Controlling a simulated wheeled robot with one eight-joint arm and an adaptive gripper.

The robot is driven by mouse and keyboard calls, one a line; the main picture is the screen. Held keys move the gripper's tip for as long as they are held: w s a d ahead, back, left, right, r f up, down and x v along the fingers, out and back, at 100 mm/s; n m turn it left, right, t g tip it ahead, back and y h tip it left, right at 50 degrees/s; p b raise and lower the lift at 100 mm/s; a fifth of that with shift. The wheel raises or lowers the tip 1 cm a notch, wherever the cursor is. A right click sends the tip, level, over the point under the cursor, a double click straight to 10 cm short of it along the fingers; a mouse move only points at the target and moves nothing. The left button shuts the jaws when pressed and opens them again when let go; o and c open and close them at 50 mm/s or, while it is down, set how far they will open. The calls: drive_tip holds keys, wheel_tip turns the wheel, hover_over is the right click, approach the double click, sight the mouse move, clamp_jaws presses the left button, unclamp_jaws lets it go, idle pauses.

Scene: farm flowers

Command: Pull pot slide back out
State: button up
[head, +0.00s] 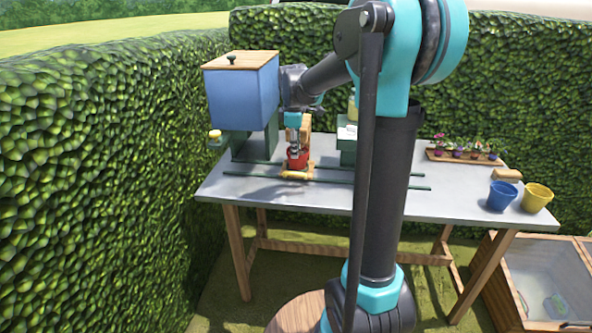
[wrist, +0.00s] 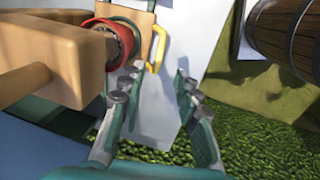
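The pot slide (head: 308,163) is a wooden board on the table, under the blue hopper's right side. It carries a red pot (head: 297,161) and has a yellow handle (head: 295,175) at its front edge. In the wrist view, the red pot (wrist: 103,24) stands on the slide (wrist: 143,18), and the yellow handle (wrist: 158,45) sticks out from its edge. My gripper (wrist: 158,75) is open and empty, with the handle just beyond the gap between its fingertips. In the head view my gripper (head: 295,148) overlaps the pot, so its depth there is unclear.
The blue hopper (head: 240,95) with a wooden lid stands on a green frame. A wooden piece (wrist: 60,65) lies close at left in the wrist view. Green rails (head: 385,185) run along the table (head: 450,200). A blue bucket (head: 501,197) and a yellow bucket (head: 537,198) stand right.

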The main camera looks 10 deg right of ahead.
sight(296, 174)
drive_tip(key=f, duration=0.3)
drive_tip(key=w+f, duration=0.1)
drive_tip(key=f, duration=0.6)
drive_tip(key=shift+w+d, duration=0.3)
drive_tip(key=shift+w, duration=0.1)
drive_tip(key=shift+c, duration=0.3)
clamp_jaws()
